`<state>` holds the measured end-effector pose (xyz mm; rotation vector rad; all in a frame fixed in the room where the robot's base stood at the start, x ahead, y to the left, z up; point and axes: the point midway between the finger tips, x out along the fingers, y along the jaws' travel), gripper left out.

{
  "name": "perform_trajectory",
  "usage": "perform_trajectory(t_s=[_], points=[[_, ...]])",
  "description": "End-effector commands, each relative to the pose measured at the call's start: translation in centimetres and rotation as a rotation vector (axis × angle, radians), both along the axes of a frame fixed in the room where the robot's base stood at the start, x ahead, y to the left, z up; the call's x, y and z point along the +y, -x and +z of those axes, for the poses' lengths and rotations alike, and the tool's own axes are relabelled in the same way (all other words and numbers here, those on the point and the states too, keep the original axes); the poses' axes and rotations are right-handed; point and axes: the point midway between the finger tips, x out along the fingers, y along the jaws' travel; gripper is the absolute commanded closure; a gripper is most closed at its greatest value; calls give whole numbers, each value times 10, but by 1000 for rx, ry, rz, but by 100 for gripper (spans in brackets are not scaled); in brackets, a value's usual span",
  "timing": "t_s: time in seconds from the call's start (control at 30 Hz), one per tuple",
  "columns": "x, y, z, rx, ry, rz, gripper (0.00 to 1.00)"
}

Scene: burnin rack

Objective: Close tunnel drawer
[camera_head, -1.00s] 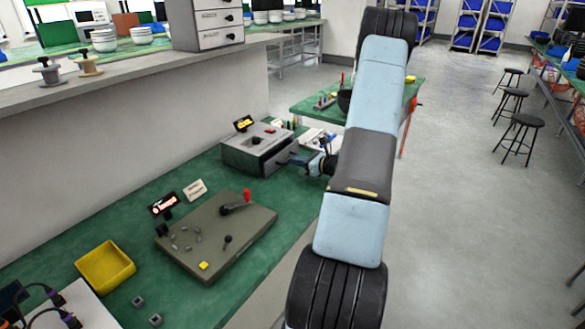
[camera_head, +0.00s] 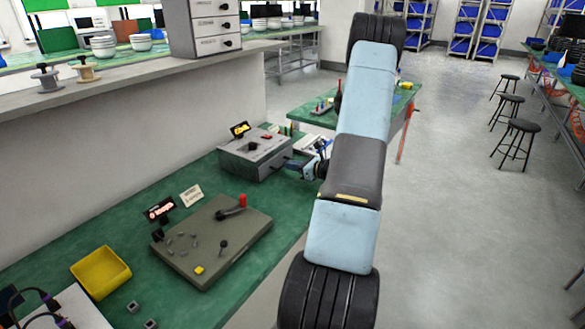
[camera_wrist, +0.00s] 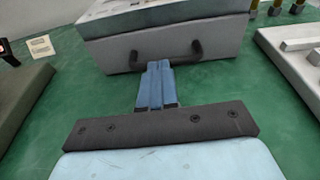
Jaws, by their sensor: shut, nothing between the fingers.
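The tunnel drawer is in the grey box (camera_head: 254,150) on the green bench. Its front (camera_wrist: 165,45) fills the top middle of the wrist view, with a dark handle (camera_wrist: 193,50) on it. The drawer front looks flush or nearly flush with the box. My gripper (camera_wrist: 158,66) is shut and empty, its blue fingertips at the lower part of the drawer front beside the handle; contact is not clear. In the head view my gripper (camera_head: 298,164) is at the right side of the box, partly hidden.
A grey-green panel with a red-knobbed lever (camera_head: 212,240) lies on the bench, left of my arm. A yellow bin (camera_head: 101,271) sits at the lower left. A pale grey block (camera_wrist: 292,58) stands right of the drawer. Green bench surface around my gripper is clear.

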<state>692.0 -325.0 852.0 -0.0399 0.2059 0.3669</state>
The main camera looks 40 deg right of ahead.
Motion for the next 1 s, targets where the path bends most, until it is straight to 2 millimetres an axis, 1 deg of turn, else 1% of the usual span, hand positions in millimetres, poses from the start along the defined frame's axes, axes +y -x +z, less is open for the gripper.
perform_trajectory(t_s=[0.03,0.1,0.2,0.4,0.5,0.7,1.0], points=[[-6,8,1,4,2,-6,100],[-12,18,2,5,1,-9,100],[-21,39,6,7,1,-14,100],[-36,75,14,8,2,-16,100],[-40,89,17,8,1,-14,100],[-45,106,21,9,1,-11,100],[-45,109,22,9,1,-8,100]])
